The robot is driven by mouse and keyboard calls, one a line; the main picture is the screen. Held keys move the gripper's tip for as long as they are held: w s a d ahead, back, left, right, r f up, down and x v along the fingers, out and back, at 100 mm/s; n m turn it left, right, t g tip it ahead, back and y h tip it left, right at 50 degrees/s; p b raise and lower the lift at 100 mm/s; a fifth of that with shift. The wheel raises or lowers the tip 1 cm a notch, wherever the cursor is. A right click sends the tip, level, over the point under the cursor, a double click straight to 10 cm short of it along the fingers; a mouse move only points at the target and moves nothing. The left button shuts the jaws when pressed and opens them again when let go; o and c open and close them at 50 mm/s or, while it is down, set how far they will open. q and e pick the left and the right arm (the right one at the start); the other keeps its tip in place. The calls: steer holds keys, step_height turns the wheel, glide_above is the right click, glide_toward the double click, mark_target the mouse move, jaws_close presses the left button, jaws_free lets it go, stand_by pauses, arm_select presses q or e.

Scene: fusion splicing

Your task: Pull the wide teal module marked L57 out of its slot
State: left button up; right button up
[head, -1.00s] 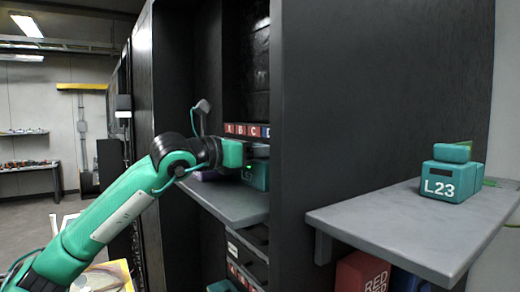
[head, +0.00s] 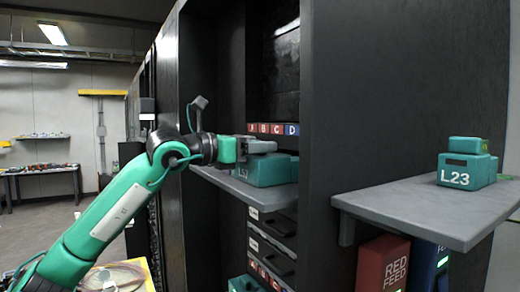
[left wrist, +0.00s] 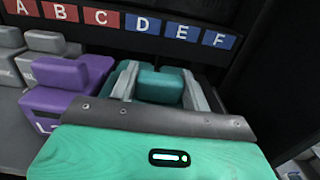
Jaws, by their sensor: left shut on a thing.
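The wide teal module L57 (head: 268,171) sits at the shelf inside the dark rack, its label partly hidden and hard to read. My left gripper (head: 262,147) is shut on the raised block on its top. In the left wrist view the grey fingers lie on both sides of the teal block (left wrist: 160,85), and my gripper's body hides the module's front. Whether its underside touches the shelf is unclear. My right gripper is not in view.
A purple module (left wrist: 65,100) and grey modules (left wrist: 35,60) stand left of it in the left wrist view. Lettered labels (head: 272,129) run behind. The rack's dark side wall (head: 320,110) stands close to the right. A side shelf (head: 430,205) holds teal module L23 (head: 466,172).

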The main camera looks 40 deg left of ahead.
arm_select(q)
steer(key=shift+a, duration=0.1)
steer(key=o, duration=1.3)
steer(key=shift+o, duration=0.2)
steer(key=shift+s, duration=0.1)
steer(key=shift+s+a+f+b, duration=0.15)
steer(key=shift+s+a+b, duration=0.05)
steer(key=shift+s+b, duration=0.3)
steer(key=b+v, duration=0.6)
steer(key=v, duration=0.6)
steer(key=shift+s, duration=0.4)
steer(key=shift+a, duration=0.1)
